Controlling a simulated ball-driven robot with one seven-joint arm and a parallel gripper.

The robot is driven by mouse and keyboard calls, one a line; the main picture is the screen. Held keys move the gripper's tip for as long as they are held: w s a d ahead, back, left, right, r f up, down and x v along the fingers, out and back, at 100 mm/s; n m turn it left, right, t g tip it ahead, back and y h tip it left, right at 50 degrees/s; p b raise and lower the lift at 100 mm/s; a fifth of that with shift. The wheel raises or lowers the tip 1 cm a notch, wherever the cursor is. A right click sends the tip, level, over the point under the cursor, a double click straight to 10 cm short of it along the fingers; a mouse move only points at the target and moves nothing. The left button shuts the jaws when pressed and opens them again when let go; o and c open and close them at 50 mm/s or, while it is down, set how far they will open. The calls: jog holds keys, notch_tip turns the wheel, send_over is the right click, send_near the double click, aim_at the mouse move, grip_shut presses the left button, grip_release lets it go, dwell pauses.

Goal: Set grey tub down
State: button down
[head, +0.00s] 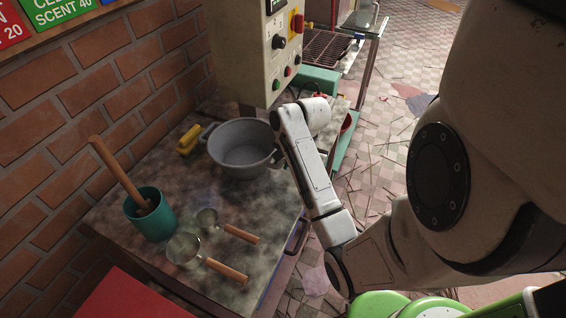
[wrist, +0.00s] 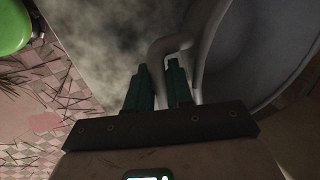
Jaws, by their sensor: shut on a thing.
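The grey tub (head: 243,145) is an upright, empty-looking round bowl with side handles, at the back of the stained worktop (head: 150,172). It sits on the worktop or just above it; I cannot tell which. In the wrist view the tub (wrist: 262,45) fills the upper right. My gripper (wrist: 160,80) has its two dark green fingers on either side of the tub's near handle and is shut on it. In the head view my arm comes in from the right and its wrist hides the fingers and that handle.
A control box (head: 262,60) hangs behind. The worktop's middle is clear.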

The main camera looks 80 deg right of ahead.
jog(key=c, duration=1)
grip_release()
jog(key=shift+r, duration=0.15)
